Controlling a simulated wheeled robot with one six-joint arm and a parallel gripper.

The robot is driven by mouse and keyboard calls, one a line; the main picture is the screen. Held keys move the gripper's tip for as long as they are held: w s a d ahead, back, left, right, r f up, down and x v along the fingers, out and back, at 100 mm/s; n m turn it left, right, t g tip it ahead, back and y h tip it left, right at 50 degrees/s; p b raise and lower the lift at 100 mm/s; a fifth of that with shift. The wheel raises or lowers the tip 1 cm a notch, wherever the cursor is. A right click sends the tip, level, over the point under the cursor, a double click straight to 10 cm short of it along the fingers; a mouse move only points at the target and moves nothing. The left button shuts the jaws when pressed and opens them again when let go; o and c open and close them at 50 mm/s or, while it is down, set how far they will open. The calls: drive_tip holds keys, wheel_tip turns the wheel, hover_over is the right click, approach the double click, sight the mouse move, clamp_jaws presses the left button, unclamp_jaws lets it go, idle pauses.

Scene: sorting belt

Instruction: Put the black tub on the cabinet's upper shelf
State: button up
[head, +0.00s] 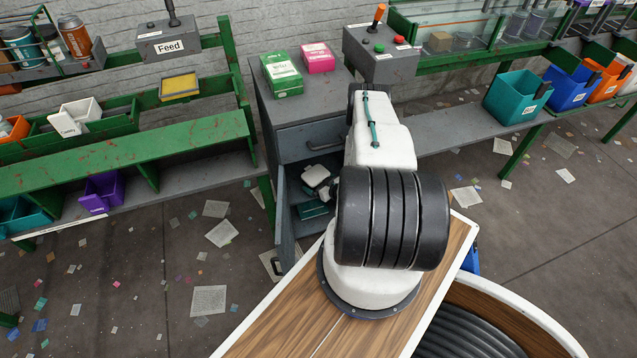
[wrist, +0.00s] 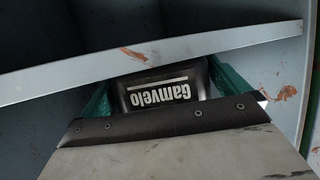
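The black tub (wrist: 160,92), with a white "Gamvelo" label, shows in the wrist view between the teal fingers of my gripper (wrist: 162,80). The fingers meet its two sides, so my gripper looks shut on it. The tub's far part is hidden behind the pale edge of a shelf board (wrist: 200,47) that crosses the picture. In the head view my arm reaches into the open grey cabinet (head: 268,120), with the white wrist (head: 316,177) inside its front opening. The tub cannot be made out there.
The cabinet door (head: 285,220) stands open on the left, close to my arm. A closed drawer (head: 312,138) is above the opening. A green box (head: 282,75) and a pink box (head: 318,57) stand on top. Paper scraps litter the floor.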

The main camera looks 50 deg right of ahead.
drive_tip(key=shift+r, duration=0.15)
drive_tip(key=shift+s+r, duration=0.15)
drive_tip(key=shift+s, duration=0.1)
drive_tip(key=v, duration=1.1)
drive_tip(key=shift+s, duration=0.2)
